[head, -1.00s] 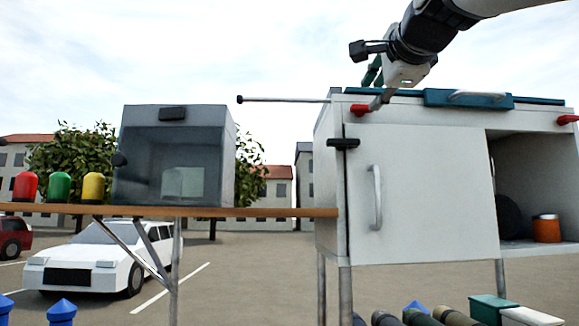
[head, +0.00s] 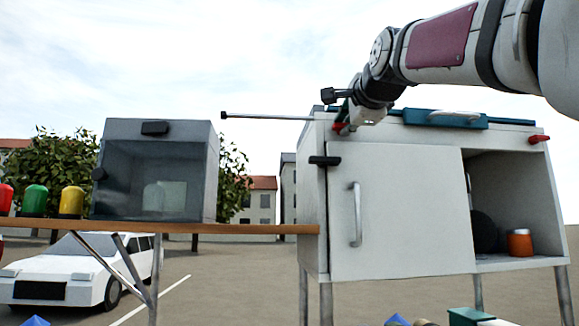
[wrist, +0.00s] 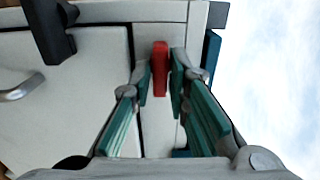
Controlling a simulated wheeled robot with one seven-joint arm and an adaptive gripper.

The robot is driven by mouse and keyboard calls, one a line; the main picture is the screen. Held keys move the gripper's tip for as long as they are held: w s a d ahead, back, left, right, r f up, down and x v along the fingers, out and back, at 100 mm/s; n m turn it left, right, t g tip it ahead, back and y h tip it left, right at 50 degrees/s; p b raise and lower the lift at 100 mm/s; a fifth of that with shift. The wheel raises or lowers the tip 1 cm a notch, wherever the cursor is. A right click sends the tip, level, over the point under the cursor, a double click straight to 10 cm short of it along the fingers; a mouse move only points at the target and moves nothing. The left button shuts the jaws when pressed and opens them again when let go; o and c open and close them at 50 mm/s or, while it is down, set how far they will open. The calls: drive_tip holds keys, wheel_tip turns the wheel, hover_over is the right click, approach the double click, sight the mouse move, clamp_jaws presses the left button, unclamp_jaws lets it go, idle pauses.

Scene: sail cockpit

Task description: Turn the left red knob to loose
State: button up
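The left red knob (head: 339,128) is on the upper front of the white cabinet (head: 400,210), near its left end. It is partly hidden by my gripper (head: 346,118) in the head view. In the wrist view the knob (wrist: 160,69) is a narrow red bar standing upright in the picture. My gripper (wrist: 161,78) has one green-padded finger on each side of it, with the fingertips close to its sides. The fingers look open around it, with thin gaps; contact is hard to make out. A second red knob (head: 538,139) is at the cabinet's right end.
A dark latch (head: 325,161) and a door handle (head: 356,214) are below the left knob. A thin rod (head: 265,116) sticks out to the left. A teal case (head: 446,118) lies on the cabinet top. A grey glass-fronted box (head: 160,170) stands on the wooden shelf.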

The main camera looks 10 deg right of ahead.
clamp_jaws()
drive_tip(key=shift+n, duration=0.3)
drive_tip(key=shift+f+n+p, duration=0.1)
drive_tip(key=shift+n+p, duration=0.3)
drive_tip(key=shift+n, duration=8.2)
drive_tip(key=o, duration=0.7)
unclamp_jaws()
drive_tip(key=shift+c, duration=0.2)
